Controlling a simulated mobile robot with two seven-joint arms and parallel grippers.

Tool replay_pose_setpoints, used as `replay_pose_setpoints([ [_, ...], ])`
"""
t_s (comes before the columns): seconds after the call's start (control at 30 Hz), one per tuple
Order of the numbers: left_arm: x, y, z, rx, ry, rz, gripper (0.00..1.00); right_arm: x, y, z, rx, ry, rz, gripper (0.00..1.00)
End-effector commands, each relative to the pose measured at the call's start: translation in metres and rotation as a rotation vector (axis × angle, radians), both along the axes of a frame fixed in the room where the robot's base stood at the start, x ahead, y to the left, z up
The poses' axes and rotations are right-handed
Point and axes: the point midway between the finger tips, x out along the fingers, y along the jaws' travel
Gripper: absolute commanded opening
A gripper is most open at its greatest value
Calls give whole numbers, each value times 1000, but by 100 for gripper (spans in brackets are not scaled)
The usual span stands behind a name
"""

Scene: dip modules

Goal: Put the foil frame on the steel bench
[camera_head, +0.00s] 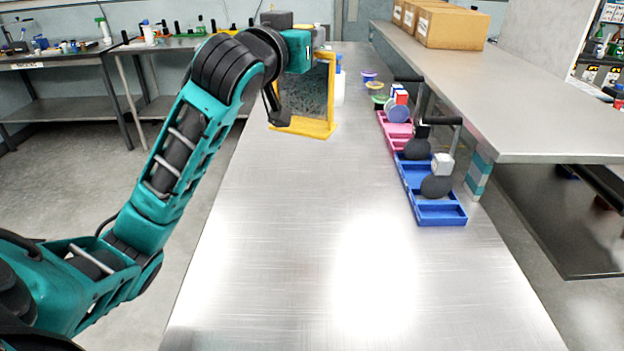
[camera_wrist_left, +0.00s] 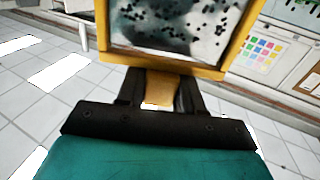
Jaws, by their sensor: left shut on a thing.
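The foil frame is a yellow frame (camera_head: 311,129) around a grey, speckled sheet. It stands roughly upright near the far left edge of the steel bench (camera_head: 290,230), and I cannot tell whether its lower edge touches the bench top. In the left wrist view the frame (camera_wrist_left: 165,62) fills the top centre, with dark spots on its sheet. My left gripper (camera_wrist_left: 161,88) is shut on the frame's yellow tab. In the head view this gripper (camera_head: 275,108) is partly hidden by its own wrist. My right gripper is in neither view.
Blue trays (camera_head: 441,213) and a pink tray (camera_head: 392,128) with dark round-ended tools line the bench's right side. Small coloured cups (camera_head: 376,86) stand behind them. A raised grey counter (camera_head: 500,90) with cardboard boxes (camera_head: 452,28) borders the right. The bench's front and middle are clear.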

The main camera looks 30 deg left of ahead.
Motion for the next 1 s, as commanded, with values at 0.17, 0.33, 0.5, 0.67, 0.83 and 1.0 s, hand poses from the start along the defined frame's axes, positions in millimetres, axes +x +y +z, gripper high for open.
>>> replay_pose_setpoints([
  [0.17,0,0,-27,0,7,0,0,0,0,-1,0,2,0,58],
  [0.33,-1,0,-69,-1,10,1,0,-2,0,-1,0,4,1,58],
  [0.5,-1,0,-115,0,7,1,0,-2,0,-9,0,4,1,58],
  [0.67,-1,0,-145,0,3,0,0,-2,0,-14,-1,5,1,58],
  [0.83,-1,0,-157,-1,-1,1,0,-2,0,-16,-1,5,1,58],
  [1.0,-1,0,-175,1,3,0,0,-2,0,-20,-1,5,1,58],
])
